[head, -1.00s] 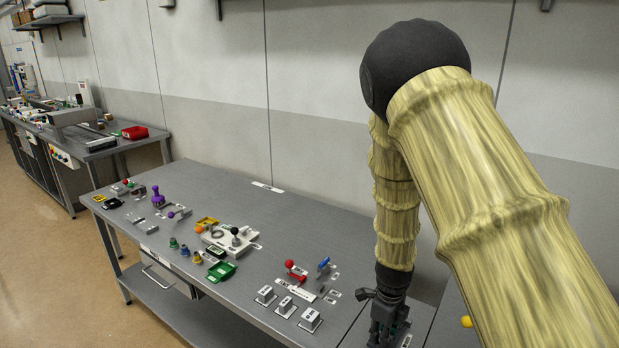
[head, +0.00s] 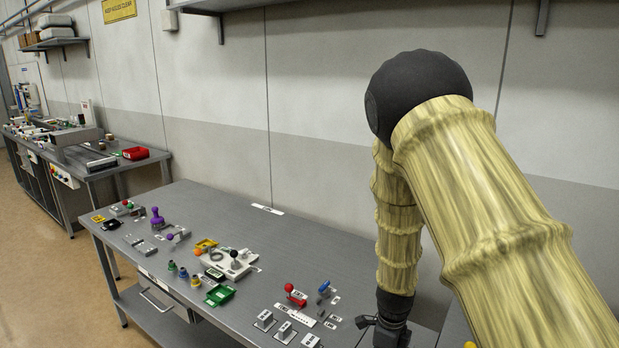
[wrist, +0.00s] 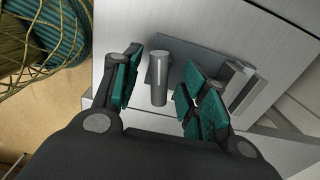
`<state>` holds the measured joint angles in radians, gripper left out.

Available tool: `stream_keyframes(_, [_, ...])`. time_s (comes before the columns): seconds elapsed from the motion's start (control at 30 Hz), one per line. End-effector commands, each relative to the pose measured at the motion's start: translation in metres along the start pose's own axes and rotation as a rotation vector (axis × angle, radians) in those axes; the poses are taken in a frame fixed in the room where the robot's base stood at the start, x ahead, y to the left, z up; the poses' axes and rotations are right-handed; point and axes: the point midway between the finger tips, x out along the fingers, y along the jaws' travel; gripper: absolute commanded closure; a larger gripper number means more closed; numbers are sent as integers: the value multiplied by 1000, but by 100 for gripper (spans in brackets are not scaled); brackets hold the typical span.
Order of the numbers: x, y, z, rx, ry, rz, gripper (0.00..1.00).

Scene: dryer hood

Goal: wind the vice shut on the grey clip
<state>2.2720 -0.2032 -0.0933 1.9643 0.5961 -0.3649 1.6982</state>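In the wrist view, my gripper (wrist: 161,75) is open, with a teal-padded finger on either side of a short grey cylinder (wrist: 158,82). The cylinder shows between the pads, with a visible gap on each side. Behind it is a grey plate (wrist: 212,58) with upright grey blocks (wrist: 243,82) at its right, which look like parts of the vice. I cannot make out the grey clip for certain; the right finger covers part of the plate.
The steel bench (head: 225,208) carries a red-knobbed device (head: 294,294), a blue-handled piece (head: 324,287), white switches (head: 265,320), a green tray (head: 219,295) and a purple knob (head: 156,216). The bench's back strip along the wall is largely clear. In the wrist view, a bench edge lies close below the cylinder.

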Motion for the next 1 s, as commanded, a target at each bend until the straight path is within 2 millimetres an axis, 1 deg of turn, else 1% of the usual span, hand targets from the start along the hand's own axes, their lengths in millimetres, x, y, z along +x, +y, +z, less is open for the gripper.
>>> stream_keyframes(0.17, [-1, 0, 0, -1, 0, 1, 57])
stream_keyframes(0.27, [-4, 0, 0, -1, 0, 1, 57])
stream_keyframes(1.0, [-49, 1, 0, -1, 1, 2, 57])
